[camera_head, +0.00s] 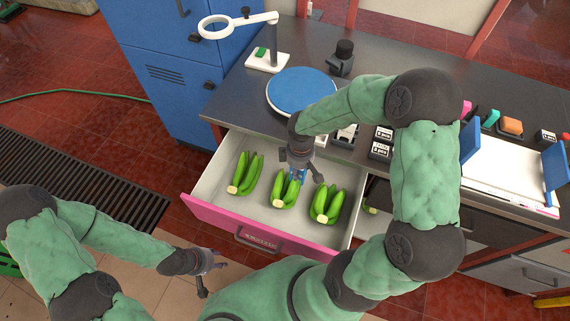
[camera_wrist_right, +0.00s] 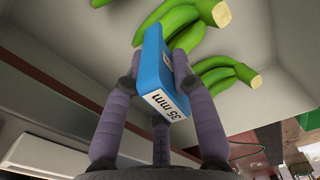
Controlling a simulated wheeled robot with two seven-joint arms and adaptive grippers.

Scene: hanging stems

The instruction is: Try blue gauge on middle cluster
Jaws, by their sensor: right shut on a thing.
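Three green banana clusters lie in a row in the open drawer: a left one (camera_head: 245,174), the middle cluster (camera_head: 284,190) and a right one (camera_head: 327,204). My right gripper (camera_head: 298,171) is over the middle cluster, shut on the blue gauge (camera_wrist_right: 158,72), a flat block labelled "35 mm". In the right wrist view the gauge's far end overlaps a cluster (camera_wrist_right: 182,22); I cannot tell whether they touch. A second cluster (camera_wrist_right: 228,76) shows beside it. My left gripper (camera_head: 211,274) is open and empty, low in front of the drawer.
The drawer (camera_head: 225,213) has a pink front and pale walls close around the clusters. Above it, the counter holds a blue round plate (camera_head: 300,90), a magnifier stand (camera_head: 268,58), small labelled blocks (camera_head: 381,143) and a white tray (camera_head: 505,170). A blue cabinet (camera_head: 165,70) stands left.

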